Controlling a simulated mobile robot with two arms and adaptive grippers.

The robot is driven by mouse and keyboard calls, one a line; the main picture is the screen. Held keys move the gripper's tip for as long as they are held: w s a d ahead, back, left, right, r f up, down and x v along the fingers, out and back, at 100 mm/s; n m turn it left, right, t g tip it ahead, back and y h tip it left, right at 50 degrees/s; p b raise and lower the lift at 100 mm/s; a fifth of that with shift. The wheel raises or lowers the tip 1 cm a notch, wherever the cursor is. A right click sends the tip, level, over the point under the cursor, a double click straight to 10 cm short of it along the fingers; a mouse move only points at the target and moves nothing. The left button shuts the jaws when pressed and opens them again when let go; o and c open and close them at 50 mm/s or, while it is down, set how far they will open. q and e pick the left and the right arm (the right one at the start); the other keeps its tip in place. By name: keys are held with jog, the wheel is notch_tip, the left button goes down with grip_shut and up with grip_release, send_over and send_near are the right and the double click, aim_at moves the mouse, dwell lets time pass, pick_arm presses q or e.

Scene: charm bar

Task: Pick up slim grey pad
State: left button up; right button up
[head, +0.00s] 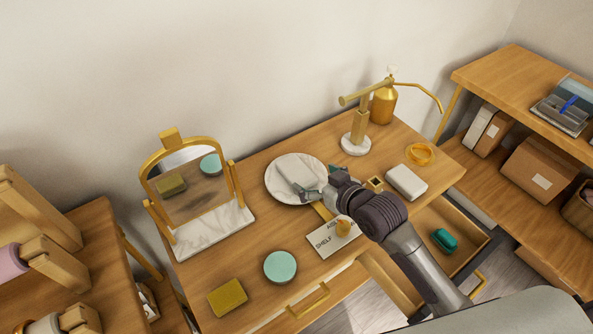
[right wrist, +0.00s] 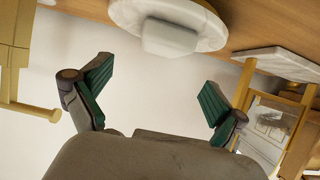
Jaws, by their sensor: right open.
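A slim pale grey pad (head: 291,170) lies on a round white marble plate (head: 279,188) near the middle of the wooden table; the gripper partly covers its near end. In the right wrist view the pad (right wrist: 170,38) sits on the plate (right wrist: 125,14), beyond the fingertips. My right gripper (head: 311,193) is at the near right edge of the plate, by the pad. In the right wrist view its two green-lined fingers (right wrist: 157,90) are spread wide with nothing between them. My left gripper is not in view.
A white box (head: 406,181) lies to the right. A teal disc (head: 280,266), a mustard block (head: 227,297) and a sign card (head: 326,238) are in front.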

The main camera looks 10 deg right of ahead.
aim_at(298, 171)
jog(key=x, duration=0.4)
jog(key=p+x, duration=0.1)
jog(key=x, duration=0.4)
jog(key=shift+s+f, duration=0.2)
jog(key=shift+c, duration=0.3)
jog(key=c, duration=1.2)
